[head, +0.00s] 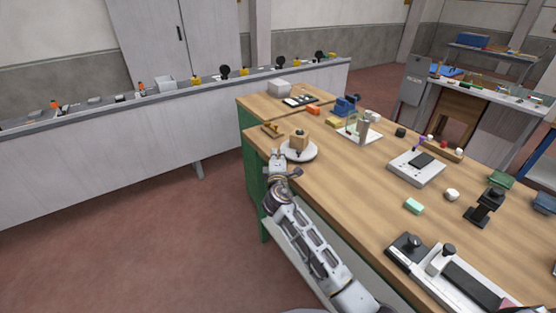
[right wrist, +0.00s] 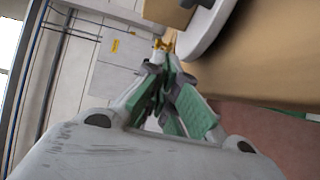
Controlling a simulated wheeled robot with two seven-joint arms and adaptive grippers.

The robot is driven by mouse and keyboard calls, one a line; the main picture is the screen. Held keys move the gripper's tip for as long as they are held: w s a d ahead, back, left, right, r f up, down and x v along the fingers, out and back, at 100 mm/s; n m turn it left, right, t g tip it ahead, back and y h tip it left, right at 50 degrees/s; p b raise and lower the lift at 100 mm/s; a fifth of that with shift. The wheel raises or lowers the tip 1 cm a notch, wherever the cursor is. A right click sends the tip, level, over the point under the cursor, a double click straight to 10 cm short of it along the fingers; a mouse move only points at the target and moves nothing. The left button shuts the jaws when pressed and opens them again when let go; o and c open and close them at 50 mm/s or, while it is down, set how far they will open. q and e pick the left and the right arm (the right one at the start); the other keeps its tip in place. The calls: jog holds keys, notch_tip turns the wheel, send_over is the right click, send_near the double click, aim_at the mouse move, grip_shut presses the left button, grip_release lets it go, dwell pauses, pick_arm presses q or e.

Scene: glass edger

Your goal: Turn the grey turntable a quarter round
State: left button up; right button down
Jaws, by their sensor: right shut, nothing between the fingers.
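The grey turntable (head: 312,154) is a pale round disc near the left corner of the wooden bench. A tan block (head: 299,141) with a dark part on it sits on top. My right gripper (head: 277,157) is shut and empty at the disc's left side. In the right wrist view my right gripper (right wrist: 163,52) has its fingertips together just left of the turntable's rim (right wrist: 208,28). I cannot tell whether they touch it. The block (right wrist: 168,12) is cut off by the top edge there. My left gripper is in neither view.
A small wooden piece (head: 272,130) lies just behind the turntable. A clear-sided stand (head: 361,131), a grey scale-like box (head: 416,168) and a black device (head: 485,205) stand further right on the bench (head: 350,180). Bench surface right of the turntable is clear.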

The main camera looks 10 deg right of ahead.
jog(key=shift+x, duration=0.85)
jog(key=shift+d, duration=0.2)
jog(key=shift+s+d, duration=0.35)
jog(key=shift+d, duration=0.15)
jog(key=shift+s+d+p, duration=0.15)
jog(key=shift+d+p, duration=0.1)
jog(key=shift+p, duration=0.05)
jog(key=shift+s+d, duration=0.5)
jog(key=shift+d, duration=0.2)
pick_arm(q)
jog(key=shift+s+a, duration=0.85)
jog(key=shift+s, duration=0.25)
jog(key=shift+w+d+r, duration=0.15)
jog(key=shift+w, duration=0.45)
pick_arm(e)
jog(key=shift+d, duration=0.1)
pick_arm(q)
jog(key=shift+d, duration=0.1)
pick_arm(e)
jog(key=shift+s, duration=0.1)
